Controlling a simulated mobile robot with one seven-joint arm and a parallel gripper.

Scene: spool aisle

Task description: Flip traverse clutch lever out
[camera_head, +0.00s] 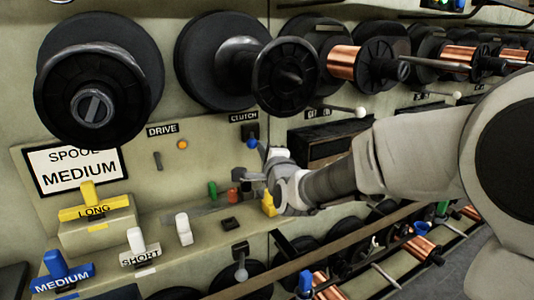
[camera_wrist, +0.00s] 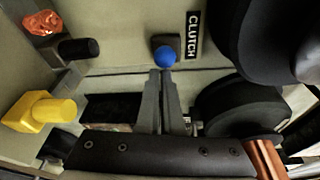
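The clutch lever shows as a blue ball knob (camera_head: 252,143) under the CLUTCH label (camera_head: 243,117) on the panel. In the wrist view the blue knob (camera_wrist: 165,56) sits on a dark square mount beside the CLUTCH label (camera_wrist: 193,35). My gripper (camera_wrist: 161,74) points at the knob, with its fingertips right at the knob's near edge in the picture. The two fingers look drawn together, with only a thin line between them and nothing visible held. Whether the tips touch the knob cannot be told. The lever's stem is hidden behind the knob.
A yellow knob (camera_wrist: 40,110), a dark knob (camera_wrist: 78,48) and an orange-red knob (camera_wrist: 43,22) stand left of my fingers. A large black spool flange (camera_head: 285,77) overhangs at upper right of the lever.

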